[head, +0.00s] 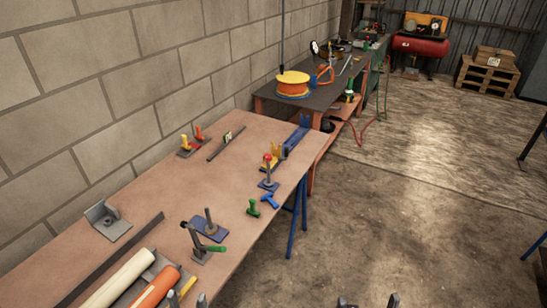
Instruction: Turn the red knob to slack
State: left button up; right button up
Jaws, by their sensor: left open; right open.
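A grey clamp with a green handle (215,248), a blue plate with a post (210,232) and a green piece (253,207) stand nearer on the bench. White (118,282) and orange rollers lie at the near end.

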aim_at(268, 157)
jog(key=i+l+u, duration=0.2)
jog(key=i+l, duration=0.15)
jog(key=i+l+u, duration=0.2)
jog(key=i+l, duration=0.15)
jog(key=i+l+u, duration=0.2)
jog(key=l, duration=0.3)
jog(key=i+l+u, duration=0.2)
jog(key=i+l, duration=0.2)
jog(key=l, duration=0.15)
jog(key=i+l, duration=0.15)
jog(key=i, duration=0.3)
jog(key=u, duration=0.05)
